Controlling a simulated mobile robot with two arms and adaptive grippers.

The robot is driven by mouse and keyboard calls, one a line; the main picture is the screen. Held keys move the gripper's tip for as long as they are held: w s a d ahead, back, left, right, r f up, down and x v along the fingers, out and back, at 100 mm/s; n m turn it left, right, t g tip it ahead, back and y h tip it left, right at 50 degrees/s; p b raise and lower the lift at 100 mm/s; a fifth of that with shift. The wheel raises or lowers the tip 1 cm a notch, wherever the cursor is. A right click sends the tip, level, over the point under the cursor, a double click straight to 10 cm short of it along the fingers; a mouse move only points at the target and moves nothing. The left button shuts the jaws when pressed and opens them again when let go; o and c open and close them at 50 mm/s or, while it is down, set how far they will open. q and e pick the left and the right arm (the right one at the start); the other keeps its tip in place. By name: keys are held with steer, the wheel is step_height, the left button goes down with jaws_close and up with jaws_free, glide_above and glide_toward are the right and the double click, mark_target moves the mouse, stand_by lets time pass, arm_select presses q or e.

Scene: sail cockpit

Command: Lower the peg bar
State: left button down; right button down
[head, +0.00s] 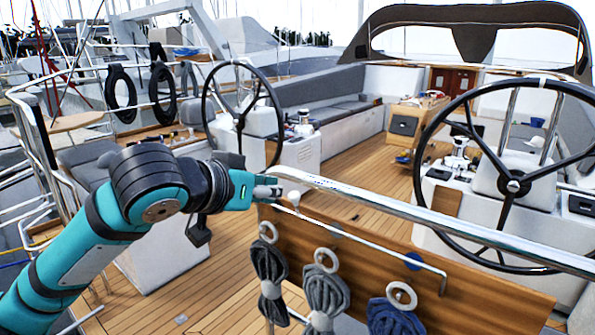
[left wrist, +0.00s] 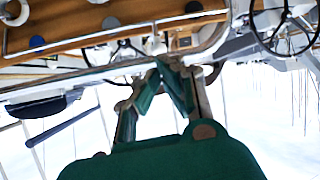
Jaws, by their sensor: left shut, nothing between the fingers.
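A thin pale bar, which looks like the peg bar (head: 370,243), runs slantwise across the front of a wooden board (head: 478,278). Its right end bends downward, and a pale knob (head: 293,199) shows near its left end. In the left wrist view the bar (left wrist: 110,34) crosses the top, in front of the board (left wrist: 75,32). My left gripper (head: 278,190) is shut and empty, by the bar's left end and just left of the knob. Whether it touches the bar is unclear. Its closed fingertips (left wrist: 170,66) point toward the board in the left wrist view. My right gripper is not in view.
A thick steel rail (head: 420,215) passes above the board, close to my left gripper. Steering wheels (head: 512,186) stand beyond at left and right. Open deck (head: 350,175) lies between them.

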arm_select(q)
steer(key=r, duration=0.1)
steer(key=s+r, duration=0.1)
steer(key=r, duration=0.1)
steer(key=shift+a, duration=0.1)
steer(key=shift+w, duration=0.2)
steer(key=p, duration=0.4)
glide_toward(307, 180)
steer(key=x, duration=0.4)
steer(key=shift+w+d, duration=0.3)
steer(key=shift+w, duration=0.05)
steer(key=shift+w+d+f+p, duration=0.25)
steer(key=shift+w+f+p, duration=0.05)
steer(key=shift+w, duration=0.15)
steer(key=shift+f, duration=0.1)
